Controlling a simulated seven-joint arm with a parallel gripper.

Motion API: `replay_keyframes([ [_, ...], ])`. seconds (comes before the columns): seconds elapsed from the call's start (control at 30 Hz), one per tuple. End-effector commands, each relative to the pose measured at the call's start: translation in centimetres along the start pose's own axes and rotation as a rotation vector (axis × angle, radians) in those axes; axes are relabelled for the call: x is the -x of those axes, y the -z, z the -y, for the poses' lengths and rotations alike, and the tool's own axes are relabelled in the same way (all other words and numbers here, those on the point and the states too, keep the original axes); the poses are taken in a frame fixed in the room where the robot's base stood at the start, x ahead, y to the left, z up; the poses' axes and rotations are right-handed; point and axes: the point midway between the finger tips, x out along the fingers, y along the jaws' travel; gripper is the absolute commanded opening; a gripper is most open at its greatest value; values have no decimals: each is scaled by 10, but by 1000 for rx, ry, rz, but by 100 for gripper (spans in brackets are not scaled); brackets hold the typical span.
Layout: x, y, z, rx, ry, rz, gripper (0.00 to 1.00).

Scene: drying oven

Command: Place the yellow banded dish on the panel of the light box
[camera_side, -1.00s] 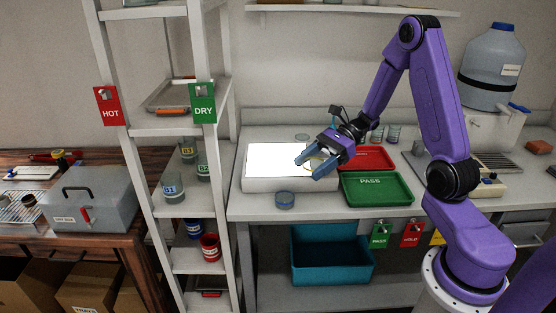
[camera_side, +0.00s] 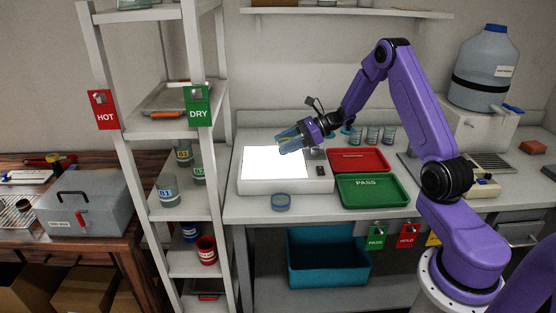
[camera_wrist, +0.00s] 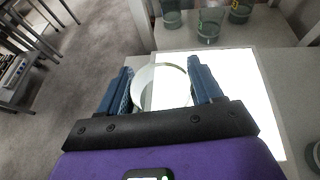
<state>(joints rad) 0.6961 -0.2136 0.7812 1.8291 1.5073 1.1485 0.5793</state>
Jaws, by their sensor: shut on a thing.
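My gripper (camera_side: 284,141) is shut on a round clear dish, which shows between its two blue fingers in the wrist view (camera_wrist: 146,75). Its rim looks pale there and I cannot make out a yellow band; in the side view the fingers hide most of it. The light box (camera_side: 262,187) stands on the bench with its white panel (camera_side: 270,166) lit and bare. The fingers are above the back part of the panel in the side view. In the wrist view the dish overlaps the panel's left edge (camera_wrist: 225,75); its height above the panel is unclear.
A green PASS tray (camera_side: 373,191) and a red tray (camera_side: 358,160) are to the right. A shelf rack (camera_side: 205,217) with labelled beakers stands to the left. Several small jars (camera_side: 372,136) stand behind.

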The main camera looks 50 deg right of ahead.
Motion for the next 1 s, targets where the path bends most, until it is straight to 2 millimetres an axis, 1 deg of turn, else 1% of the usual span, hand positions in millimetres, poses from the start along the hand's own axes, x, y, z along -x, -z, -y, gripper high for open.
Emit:
replay_keyframes([
  [0.03,-6,8,6,-3,-1,0,36],
  [0.1,-13,16,13,-2,-1,0,36],
  [0.2,-22,25,22,-1,-1,0,36],
  [0.33,-28,32,30,0,0,0,36],
  [0.53,-35,40,37,-1,0,0,36],
  [0.73,-45,64,37,-3,-1,-1,36],
  [0.83,-47,67,37,0,1,0,36],
  [1.0,-47,67,37,1,1,0,36],
])
